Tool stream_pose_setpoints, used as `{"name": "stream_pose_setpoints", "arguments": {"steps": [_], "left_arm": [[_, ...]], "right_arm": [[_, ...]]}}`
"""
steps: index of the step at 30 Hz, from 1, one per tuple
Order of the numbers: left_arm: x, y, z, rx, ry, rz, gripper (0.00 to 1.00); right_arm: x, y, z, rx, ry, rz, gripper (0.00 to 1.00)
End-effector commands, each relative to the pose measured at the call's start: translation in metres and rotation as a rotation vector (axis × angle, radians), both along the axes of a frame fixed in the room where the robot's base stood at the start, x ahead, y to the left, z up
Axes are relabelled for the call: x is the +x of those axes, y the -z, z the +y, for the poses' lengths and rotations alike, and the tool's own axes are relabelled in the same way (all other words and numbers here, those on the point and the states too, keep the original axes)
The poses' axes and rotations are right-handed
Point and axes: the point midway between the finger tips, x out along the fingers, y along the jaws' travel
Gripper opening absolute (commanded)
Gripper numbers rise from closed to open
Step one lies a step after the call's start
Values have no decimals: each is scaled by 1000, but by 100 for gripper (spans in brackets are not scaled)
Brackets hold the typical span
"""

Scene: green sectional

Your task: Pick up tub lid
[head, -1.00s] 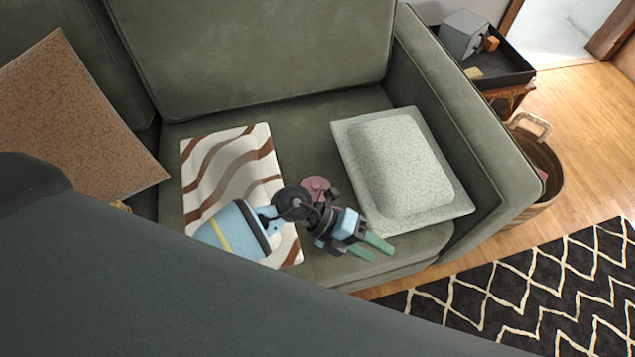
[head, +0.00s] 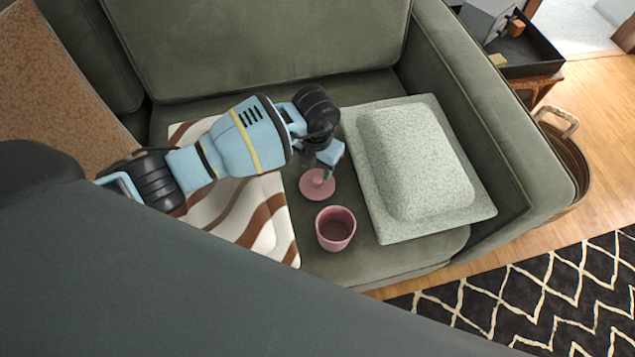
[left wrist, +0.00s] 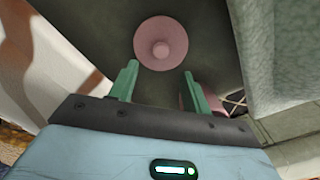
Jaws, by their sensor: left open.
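The pink tub lid (head: 317,186), a round disc with a knob, lies on the green sofa seat between the striped cloth and the pale cushion. It also shows in the left wrist view (left wrist: 161,44), just beyond the fingertips. The pink tub (head: 336,229) stands upright and open-topped nearer the seat's front edge. In the left wrist view the tub is partly hidden behind the right-hand finger. My left gripper (left wrist: 158,82) is open with nothing between its green fingers. In the head view it (head: 328,172) hangs over the lid's far edge. My right gripper is not in view.
A brown-and-white striped cloth (head: 268,222) lies left of the lid. A pale speckled cushion (head: 415,165) lies close on its right. The sofa's armrest (head: 490,110) rises further right. A woven basket (head: 565,150) and a black tray (head: 520,55) stand beyond it.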

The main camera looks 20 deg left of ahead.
Motion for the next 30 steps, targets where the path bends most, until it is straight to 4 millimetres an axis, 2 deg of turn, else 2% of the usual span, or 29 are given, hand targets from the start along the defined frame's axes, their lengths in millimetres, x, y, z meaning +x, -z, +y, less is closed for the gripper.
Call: {"name": "stream_pose_setpoints", "arguments": {"steps": [4,11,18,21,30], "left_arm": [[-1,17,0,1,0,3,48],[-1,25,-1,-3,1,2,48],[0,59,-1,-2,0,4,48],[0,68,0,-2,1,2,48],[1,70,0,-2,2,0,48]], "right_arm": [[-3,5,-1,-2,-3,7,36],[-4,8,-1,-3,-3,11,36],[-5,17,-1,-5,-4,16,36],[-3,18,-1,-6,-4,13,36],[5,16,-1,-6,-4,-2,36]]}}
